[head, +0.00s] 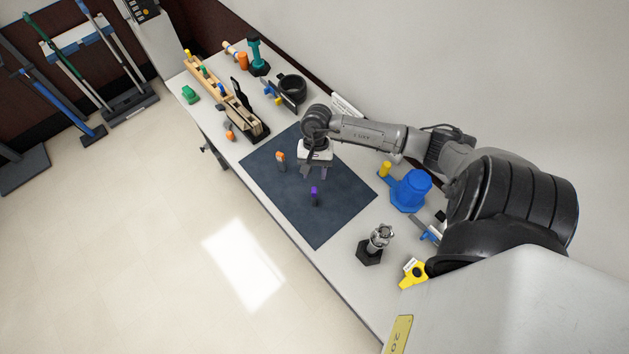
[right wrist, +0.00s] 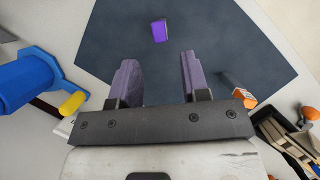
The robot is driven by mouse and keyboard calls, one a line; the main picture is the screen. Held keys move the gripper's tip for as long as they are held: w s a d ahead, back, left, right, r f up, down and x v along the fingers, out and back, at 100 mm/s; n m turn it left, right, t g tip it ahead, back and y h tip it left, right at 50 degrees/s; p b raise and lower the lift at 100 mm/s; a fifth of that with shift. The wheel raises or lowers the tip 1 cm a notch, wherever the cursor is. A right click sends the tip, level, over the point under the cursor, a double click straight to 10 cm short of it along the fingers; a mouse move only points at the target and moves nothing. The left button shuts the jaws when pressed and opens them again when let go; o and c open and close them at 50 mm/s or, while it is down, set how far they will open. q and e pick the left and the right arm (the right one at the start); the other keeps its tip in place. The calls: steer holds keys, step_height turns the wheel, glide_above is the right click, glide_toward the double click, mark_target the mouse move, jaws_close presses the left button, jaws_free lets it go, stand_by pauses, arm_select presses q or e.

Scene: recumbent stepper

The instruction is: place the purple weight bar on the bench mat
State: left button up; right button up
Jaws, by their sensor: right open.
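The purple weight bar (head: 314,193) stands on the dark blue bench mat (head: 318,228), right of its middle and toward the front. It looks upright, with a darker lower part. In the right wrist view the bar (right wrist: 159,31) shows as a small purple block on the mat (right wrist: 220,40), beyond the fingertips. My right gripper (head: 318,174) is over the mat, just behind the bar and apart from it. Its two fingers (right wrist: 156,75) are spread, with nothing between them. My left gripper is not in view.
An orange-topped piece (head: 281,158) stands on the mat left of my right gripper. A blue fixture with a yellow knob (head: 411,190) and a metal part on a black base (head: 371,250) stand to the right. Wooden racks (head: 215,85) and fittings fill the far end. The mat's front is clear.

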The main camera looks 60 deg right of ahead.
steer(key=s+v, duration=0.1)
steer(key=v, duration=0.5)
steer(key=w+a+r+m+t+y, duration=0.1)
steer(key=w+a+m+t+y, duration=0.2)
steer(key=a, duration=0.4)
steer(key=w+a+r+m+t+y, duration=0.1)
steer(key=a+r+m+t+y, duration=0.1)
steer(key=a+y, duration=0.35)
steer(key=w+a+r+m+t+h, duration=0.1)
steer(key=w+a+r+m+t, duration=0.2)
steer(key=m+t, duration=0.45)
steer(key=w+a+r+m+t+h, duration=0.15)
steer(key=r+m+t, duration=0.35)
steer(key=m, duration=0.5)
steer(key=s+d+f+m+g+h, duration=0.1)
steer(key=s+d+f+m+h, duration=0.15)
steer(key=m+h, duration=0.65)
steer(key=s+d+f+m+h, duration=0.1)
steer(key=s+f+m+h, duration=0.25)
steer(key=m, duration=1.15)
steer(key=s+a+f+m+g+y, duration=0.1)
steer(key=s+a+f+m+g, duration=0.3)
steer(key=s, duration=0.3)
steer(key=s+a+f+m+g+y, duration=0.1)
steer(key=s+a+f+m+g, duration=0.3)
steer(key=s+g, duration=0.3)
steer(key=shift+s+m, duration=0.35)
steer(key=shift+m, duration=0.5)
